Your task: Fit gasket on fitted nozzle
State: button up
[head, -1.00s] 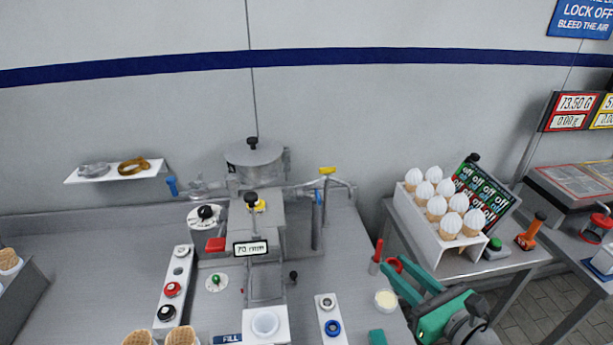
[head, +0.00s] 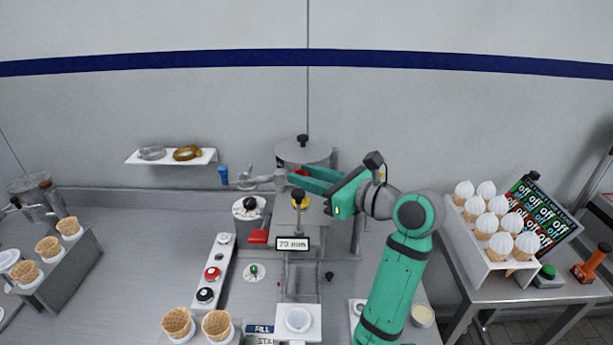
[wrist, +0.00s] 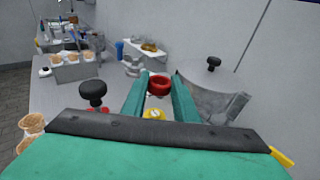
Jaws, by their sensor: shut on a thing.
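My gripper (head: 305,178) is raised in front of the machine's round metal hopper (head: 305,152). It is shut on a red ring, the gasket (wrist: 159,84), held between the two green finger ends in the wrist view. In the head view only a bit of red (head: 301,172) shows at the fingertips. The fingers hide part of the machine. A yellow part (wrist: 154,113) shows between the fingers, below the ring, in the wrist view. I cannot make out the fitted nozzle for certain in either view.
A black knob (wrist: 93,92) stands close left of the fingers in the wrist view. A wall shelf (head: 205,157) holds a grey and a gold ring. A rack of white-topped cones (head: 490,262) stands right.

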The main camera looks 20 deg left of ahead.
aim_at(307, 205)
jog(key=shift+f, duration=0.1)
dwell(0.3)
jog(key=shift+d+f, duration=0.15)
jog(key=shift+f, duration=1.05)
jog(key=shift+s+f, duration=0.15)
jog(key=shift+f, duration=0.55)
jog(key=shift+w, duration=0.25)
jog(key=shift+s+a, duration=0.3)
jog(key=shift+a, duration=0.1)
jog(key=shift+w+d, duration=0.1)
jog(key=shift+d, duration=0.4)
jog(key=shift+a, duration=0.4)
